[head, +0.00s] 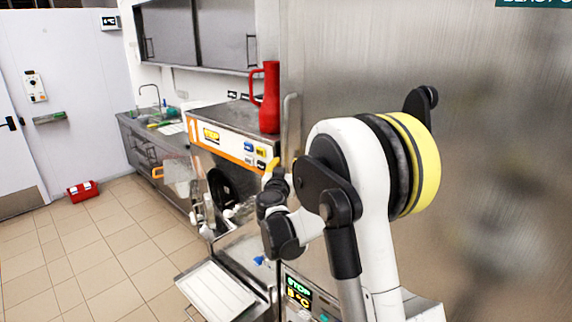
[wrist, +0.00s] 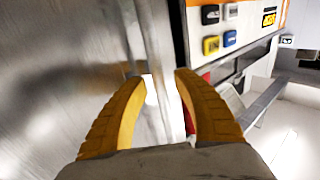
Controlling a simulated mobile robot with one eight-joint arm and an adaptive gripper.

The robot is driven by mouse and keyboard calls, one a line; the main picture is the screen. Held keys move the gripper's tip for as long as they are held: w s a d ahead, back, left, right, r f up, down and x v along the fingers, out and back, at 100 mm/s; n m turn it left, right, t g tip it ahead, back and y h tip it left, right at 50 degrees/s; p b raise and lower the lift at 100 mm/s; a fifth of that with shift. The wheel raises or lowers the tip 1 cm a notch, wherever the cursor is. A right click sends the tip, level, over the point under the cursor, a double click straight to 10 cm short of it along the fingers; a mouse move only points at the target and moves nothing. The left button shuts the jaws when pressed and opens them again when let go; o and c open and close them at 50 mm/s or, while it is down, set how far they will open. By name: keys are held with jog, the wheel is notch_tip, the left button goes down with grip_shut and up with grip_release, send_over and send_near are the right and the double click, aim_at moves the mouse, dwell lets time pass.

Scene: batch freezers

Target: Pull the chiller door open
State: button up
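The chiller door (head: 470,130) is the large brushed-steel panel filling the right of the head view; it looks shut. Its vertical bar handle (head: 290,125) stands along the left edge. In the wrist view, the door's steel face (wrist: 60,70) is at left, and the handle (wrist: 155,50) runs down toward the gap between my fingertips. My gripper (wrist: 160,84) is open, with its yellow fingers on either side of the handle's line. I cannot tell whether they touch it. In the head view my arm hides most of my gripper; only an orange fingertip (head: 272,164) shows by the handle's lower end.
A batch freezer (head: 235,135) with an orange-striped front stands close left of the handle, a red jug (head: 269,100) on top. A white tray (head: 215,290) juts out below. A red case (head: 82,191) lies on the tiled floor, which is otherwise open at left.

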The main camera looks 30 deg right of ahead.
grip_shut()
